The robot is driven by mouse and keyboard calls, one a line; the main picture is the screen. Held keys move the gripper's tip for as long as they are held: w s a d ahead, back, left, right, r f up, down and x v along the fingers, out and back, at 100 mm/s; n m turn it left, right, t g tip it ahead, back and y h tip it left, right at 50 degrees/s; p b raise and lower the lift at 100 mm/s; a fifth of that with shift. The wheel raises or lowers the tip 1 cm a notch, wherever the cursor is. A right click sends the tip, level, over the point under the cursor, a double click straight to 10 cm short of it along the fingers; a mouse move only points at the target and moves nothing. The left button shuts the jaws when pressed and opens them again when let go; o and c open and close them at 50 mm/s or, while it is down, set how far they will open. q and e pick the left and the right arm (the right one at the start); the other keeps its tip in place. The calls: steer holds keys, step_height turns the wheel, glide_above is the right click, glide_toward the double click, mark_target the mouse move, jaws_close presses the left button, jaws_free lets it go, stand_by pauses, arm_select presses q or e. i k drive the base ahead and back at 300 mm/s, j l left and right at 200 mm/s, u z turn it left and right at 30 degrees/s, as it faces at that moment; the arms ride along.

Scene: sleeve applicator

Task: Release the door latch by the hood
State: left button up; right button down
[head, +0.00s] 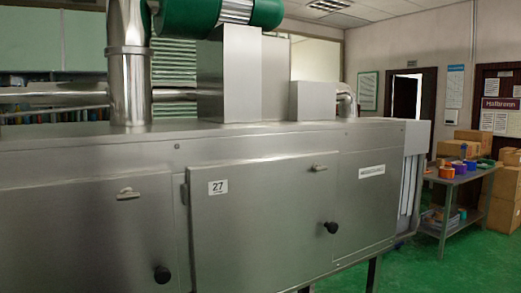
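A long stainless steel machine (90,146) fills the left and middle of the head view. Its front has a door marked 27 (255,225) with a small pale latch handle (319,168) near its top right and a black knob (331,227) lower right. A second door (70,235) at the left has a similar latch handle (128,194) near its top and a black knob (162,274) at its lower right. Both handles lie roughly level. No part is clearly recognisable as a hood. Neither gripper is in view.
A steel duct (129,85), a tall box (229,75) and a green motor housing (205,14) stand above the machine. A steel table (455,179) with coloured bins and stacked cardboard boxes (505,195) is at the right. Green floor (430,270) is open at the lower right.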

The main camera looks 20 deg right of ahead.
mark_target(317, 167)
steer(key=i+l+u, duration=0.1)
steer(key=i+l, duration=0.2)
steer(key=i+l+u, duration=0.1)
steer(key=i+l, duration=0.15)
steer(key=l, duration=0.25)
steer(key=i+l, duration=0.25)
steer(key=l, duration=0.2)
steer(key=u, duration=0.05)
